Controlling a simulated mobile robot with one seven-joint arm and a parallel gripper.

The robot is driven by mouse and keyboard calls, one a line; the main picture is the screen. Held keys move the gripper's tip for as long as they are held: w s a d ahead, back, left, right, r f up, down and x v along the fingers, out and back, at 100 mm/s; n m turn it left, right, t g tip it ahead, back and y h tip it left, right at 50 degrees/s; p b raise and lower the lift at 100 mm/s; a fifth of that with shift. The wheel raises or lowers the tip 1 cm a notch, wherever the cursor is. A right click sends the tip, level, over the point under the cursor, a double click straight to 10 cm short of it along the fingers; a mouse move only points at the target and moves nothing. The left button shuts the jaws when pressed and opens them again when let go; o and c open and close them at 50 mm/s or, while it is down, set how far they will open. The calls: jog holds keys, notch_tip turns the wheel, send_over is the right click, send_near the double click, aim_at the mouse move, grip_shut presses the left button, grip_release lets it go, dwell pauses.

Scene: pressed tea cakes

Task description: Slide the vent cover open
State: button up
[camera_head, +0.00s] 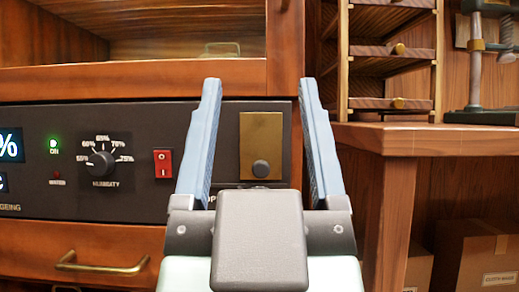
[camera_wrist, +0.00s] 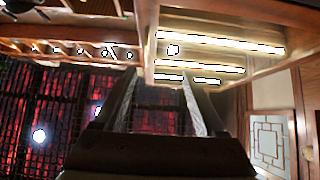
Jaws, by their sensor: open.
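The vent cover (camera_head: 261,140) is a small brass-coloured plate at the right end of the dark control panel. A round grey knob (camera_head: 260,168) sits near its lower edge. My gripper (camera_head: 259,88) is open and empty. In the head view its two blue-grey fingers stand on either side of the plate; how far they are from the panel I cannot tell. The gripper's body hides the part of the panel below the plate. In the wrist view the open fingers (camera_wrist: 160,85) show dark from behind, and I cannot make out the cover there.
The panel (camera_head: 130,115) also carries a humidity dial (camera_head: 101,160), a red switch (camera_head: 163,163) and a green light (camera_head: 54,146). A drawer with a brass handle (camera_head: 100,266) lies below. A wooden bench (camera_head: 400,138) with a slatted rack (camera_head: 390,58) stands to the right, cardboard boxes (camera_head: 475,258) beneath.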

aim_at(261, 173)
jog(key=shift+c, duration=0.9)
jog(key=w+a+g+y+p, duration=0.2)
jog(key=w+g+p, duration=0.5)
jog(key=p, duration=1.7)
jog(key=s+d+f+m+g+h+p, duration=0.25)
jog(key=s+f+p, duration=0.4)
jog(key=p, duration=1.55)
jog(key=shift+m+y, duration=0.25)
jog(key=w, duration=0.8)
jog(key=w+f, duration=0.1)
jog(key=w, duration=0.4)
jog(key=shift+a, duration=0.15)
grip_shut()
